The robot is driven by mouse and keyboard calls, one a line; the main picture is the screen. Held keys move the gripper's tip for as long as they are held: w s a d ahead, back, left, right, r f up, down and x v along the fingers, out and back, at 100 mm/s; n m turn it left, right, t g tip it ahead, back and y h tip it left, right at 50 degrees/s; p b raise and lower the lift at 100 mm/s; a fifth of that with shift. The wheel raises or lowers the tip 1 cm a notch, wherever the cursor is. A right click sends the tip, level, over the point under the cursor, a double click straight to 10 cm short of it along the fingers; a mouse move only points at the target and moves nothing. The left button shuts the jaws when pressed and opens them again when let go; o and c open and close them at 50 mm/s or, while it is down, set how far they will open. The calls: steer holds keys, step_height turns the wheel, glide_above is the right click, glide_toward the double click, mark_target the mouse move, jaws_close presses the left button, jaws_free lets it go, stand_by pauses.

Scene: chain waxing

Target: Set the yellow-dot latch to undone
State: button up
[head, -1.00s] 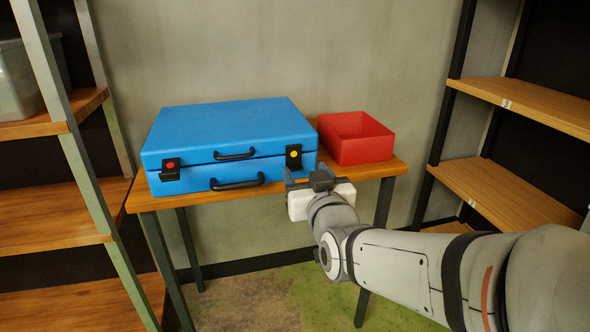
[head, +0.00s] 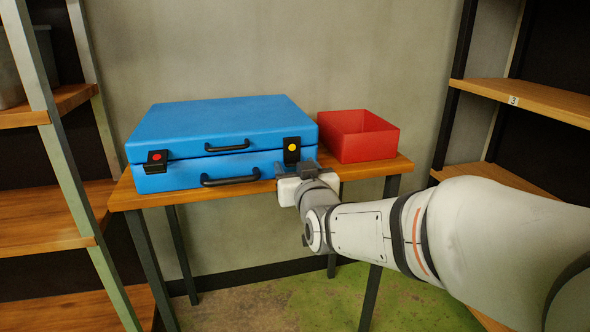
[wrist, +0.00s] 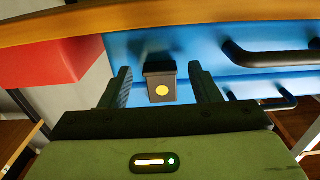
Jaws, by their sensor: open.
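A closed blue case (head: 215,124) lies on a wooden table. Its yellow-dot latch (head: 291,150) is a black piece across the lid seam at the right of the front. In the wrist view the yellow-dot latch (wrist: 161,80) shows as a black block between my fingers, the dot facing the camera. My gripper (head: 297,170) is just in front of and below that latch in the head view. In the wrist view my gripper (wrist: 164,86) is open, one finger on each side of the latch, with gaps visible. The red-dot latch (head: 156,161) is at the front left.
A black lid handle (head: 227,146) and a lower handle (head: 230,178) are on the case front, left of the yellow-dot latch. A red open bin (head: 358,137) stands right of the case on the table (head: 400,163). Shelves stand at both sides.

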steer(key=shift+w+a, duration=0.1)
steer(key=shift+w, duration=0.2)
